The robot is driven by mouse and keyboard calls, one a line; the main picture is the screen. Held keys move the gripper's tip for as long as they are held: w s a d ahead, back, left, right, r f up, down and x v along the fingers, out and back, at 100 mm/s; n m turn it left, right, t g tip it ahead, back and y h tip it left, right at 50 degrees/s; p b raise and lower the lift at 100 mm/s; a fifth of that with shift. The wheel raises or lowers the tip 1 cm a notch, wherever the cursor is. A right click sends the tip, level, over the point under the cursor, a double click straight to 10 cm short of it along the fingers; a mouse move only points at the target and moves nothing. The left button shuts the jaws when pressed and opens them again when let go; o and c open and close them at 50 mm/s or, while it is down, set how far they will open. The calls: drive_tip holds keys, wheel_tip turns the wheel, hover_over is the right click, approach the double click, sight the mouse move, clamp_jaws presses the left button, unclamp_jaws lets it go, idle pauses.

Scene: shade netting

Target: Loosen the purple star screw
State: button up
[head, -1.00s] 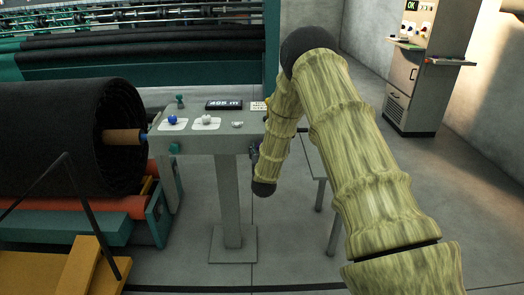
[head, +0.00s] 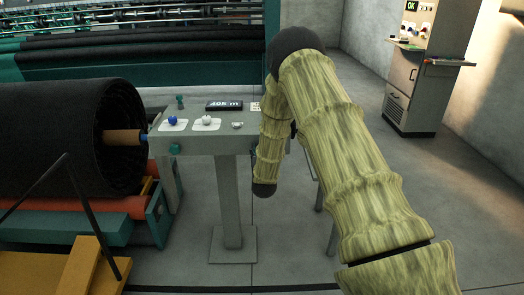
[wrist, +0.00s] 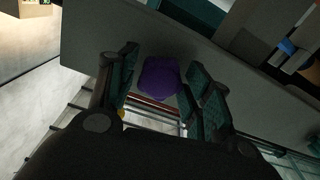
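The purple star screw (wrist: 160,78) shows in the wrist view as a dark purple lobed knob, close in front of a grey panel (wrist: 195,55). My gripper (wrist: 162,62) is open, with one teal-padded finger on each side of the screw. A narrow gap seems to show on each side, so I see no clear grip; how deep the screw sits between the fingers I cannot tell. In the head view my own arm hides the gripper and the screw.
A grey control stand (head: 232,175) carries a blue knob (head: 173,120), a white knob (head: 207,121) and a length display (head: 225,105). A large black netting roll (head: 60,135) lies to its left. A grey cabinet (head: 415,85) stands at the back right. Floor between is clear.

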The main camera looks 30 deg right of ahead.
idle(0.3)
drive_tip(key=shift+p+v, duration=0.35)
drive_tip(key=shift+v, duration=2.15)
drive_tip(key=shift+o, duration=0.4)
drive_tip(key=o, duration=0.5)
